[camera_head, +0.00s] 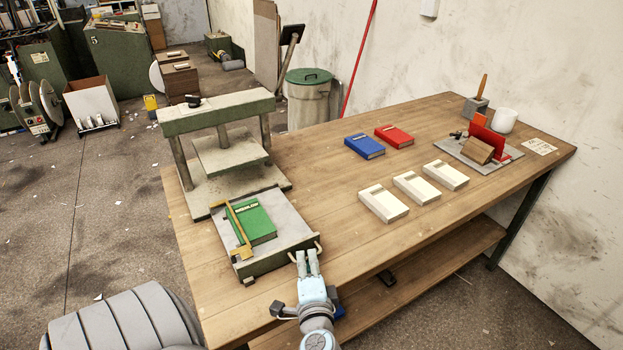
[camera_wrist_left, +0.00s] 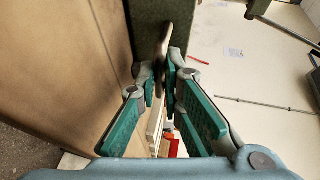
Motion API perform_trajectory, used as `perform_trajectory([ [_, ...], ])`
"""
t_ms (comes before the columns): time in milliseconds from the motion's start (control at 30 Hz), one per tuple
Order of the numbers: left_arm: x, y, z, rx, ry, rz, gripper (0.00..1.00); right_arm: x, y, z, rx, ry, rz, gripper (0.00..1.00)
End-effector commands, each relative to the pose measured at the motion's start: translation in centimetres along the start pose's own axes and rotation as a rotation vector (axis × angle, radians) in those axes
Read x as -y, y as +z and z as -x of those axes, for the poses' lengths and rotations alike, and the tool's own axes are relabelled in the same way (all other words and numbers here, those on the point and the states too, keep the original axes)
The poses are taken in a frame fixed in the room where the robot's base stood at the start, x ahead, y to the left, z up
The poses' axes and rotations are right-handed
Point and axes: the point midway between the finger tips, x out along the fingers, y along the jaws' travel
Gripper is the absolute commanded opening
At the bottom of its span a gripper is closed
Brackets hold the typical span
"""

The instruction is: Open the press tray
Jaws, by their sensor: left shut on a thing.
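The press (camera_head: 220,120) stands at the left end of the wooden table, with a green top beam, posts and a raised pressing plate. Its grey press tray (camera_head: 285,226) sticks out in front of the press. A green book (camera_head: 255,223) lies on the tray with a yellow square-like tool (camera_head: 235,222) along its left side. A pale bar handle (camera_head: 319,246) is on the tray's front edge. My left gripper (camera_head: 306,257) is shut on this handle; in the left wrist view the gripper (camera_wrist_left: 164,68) has its fingers on both sides of the handle (camera_wrist_left: 165,42). My right gripper is not seen.
A blue book (camera_head: 364,145), a red book (camera_head: 394,136) and three white blocks (camera_head: 384,203) lie right of the press. The table's front middle is bare.

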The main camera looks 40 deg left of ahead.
Motion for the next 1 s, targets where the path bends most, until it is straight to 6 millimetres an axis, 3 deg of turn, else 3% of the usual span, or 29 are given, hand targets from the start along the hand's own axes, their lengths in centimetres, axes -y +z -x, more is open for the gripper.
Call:
perform_trajectory([
  [200,-0.09,0.01,0.0,0.001,0.002,-0.001,0.0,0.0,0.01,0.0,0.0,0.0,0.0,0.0],
  [233,-0.1,-0.01,-0.01,0.001,0.003,-0.001,0.09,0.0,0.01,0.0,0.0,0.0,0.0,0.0],
  [367,-0.08,-0.04,-0.03,0.0,0.002,-0.001,0.28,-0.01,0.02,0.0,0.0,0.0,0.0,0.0],
  [1000,-0.04,-0.08,-0.04,-0.002,0.001,-0.001,0.28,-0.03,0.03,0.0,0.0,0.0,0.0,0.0],
])
